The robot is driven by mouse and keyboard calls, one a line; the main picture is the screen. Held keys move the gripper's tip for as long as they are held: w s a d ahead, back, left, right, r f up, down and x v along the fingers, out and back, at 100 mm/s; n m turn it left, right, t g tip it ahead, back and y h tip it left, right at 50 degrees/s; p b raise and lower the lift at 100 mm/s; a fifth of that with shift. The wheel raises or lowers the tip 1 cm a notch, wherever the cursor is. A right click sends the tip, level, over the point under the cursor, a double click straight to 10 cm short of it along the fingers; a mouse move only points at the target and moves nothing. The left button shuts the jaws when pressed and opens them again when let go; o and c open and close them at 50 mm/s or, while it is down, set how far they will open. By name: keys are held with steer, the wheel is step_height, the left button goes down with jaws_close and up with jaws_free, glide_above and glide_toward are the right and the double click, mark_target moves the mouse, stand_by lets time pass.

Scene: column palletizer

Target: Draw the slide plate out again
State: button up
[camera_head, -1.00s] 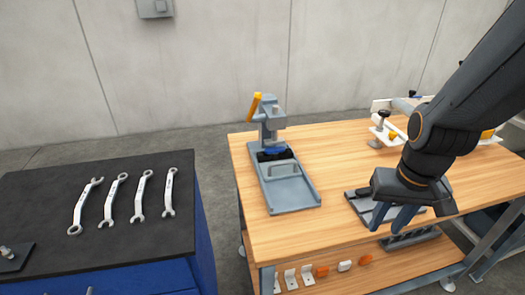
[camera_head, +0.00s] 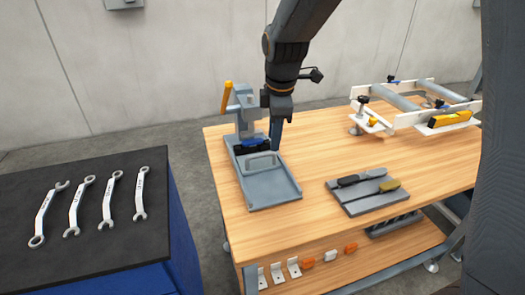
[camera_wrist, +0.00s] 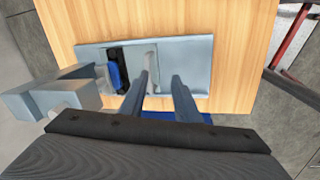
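The slide plate with a raised grey handle (camera_head: 262,162) sits by the press's foot, beside a black and blue part (camera_head: 252,146). The handle also shows in the wrist view (camera_wrist: 151,56). My gripper (camera_head: 277,143) is above the base, at the handle's right. In the wrist view its fingers (camera_wrist: 161,80) are apart and empty, the left one close to the handle; whether they touch is unclear.
A dark cabinet with several wrenches (camera_head: 90,205) is at the left. Bare wood (camera_head: 310,160) lies between base and tray.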

mark_target(262, 155)
steer(key=shift+w+a+f+n+p, duration=0.25)
steer(key=shift+w+a+f+n, duration=0.25)
steer(key=shift+f, duration=0.7)
steer(key=shift+w+a+f+n+p, duration=0.35)
steer(key=shift+w+a+f, duration=0.25)
steer(key=shift+f, duration=0.6)
steer(key=shift+w+a+f+n+p, duration=0.2)
steer(key=shift+w+a+f+n, duration=0.35)
steer(key=shift+f, duration=0.65)
steer(key=shift+d, duration=0.1)
steer(key=shift+c, duration=0.4)
jaws_close()
